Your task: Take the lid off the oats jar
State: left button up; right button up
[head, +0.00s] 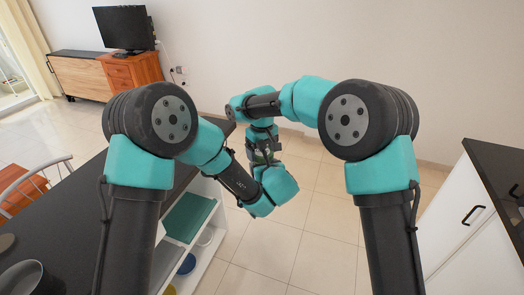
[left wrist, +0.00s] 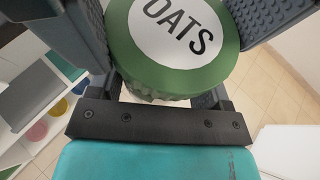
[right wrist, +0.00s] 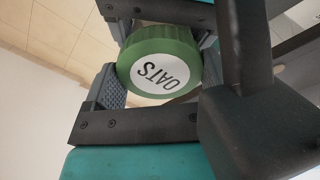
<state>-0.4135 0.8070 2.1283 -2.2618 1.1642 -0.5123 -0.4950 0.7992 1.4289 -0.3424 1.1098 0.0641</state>
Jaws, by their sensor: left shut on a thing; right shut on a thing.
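The oats jar's round green lid (left wrist: 172,72), with a white OATS label and a ribbed rim, sits between my two grippers. It also shows in the right wrist view (right wrist: 160,68), with its top facing the camera. The jar body is hidden behind the lid and fingers, so I cannot tell whether lid and jar are apart. My right gripper (head: 262,141) points down from above, its fingers on either side of the lid. My left gripper (head: 265,162) comes from below and is closed around the jar, its fingers flanking the lid in the left wrist view.
A dark countertop (head: 58,218) with white shelves below, holding a green box (head: 189,217), is at the left. A white cabinet (head: 470,225) with a dark top stands at the right. The tiled floor (head: 310,235) under the grippers is clear. A television (head: 124,27) stands far back.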

jog(key=o, duration=0.9)
jog(key=shift+r, duration=0.1)
jog(key=shift+r, duration=2.2)
jog(key=shift+r, duration=0.1)
notch_tip(320, 180, up, 3)
jog(key=m, duration=0.6)
jog(key=shift+r+m, duration=0.1)
jog(key=shift+m, duration=0.2)
jog(key=shift+f, duration=4)
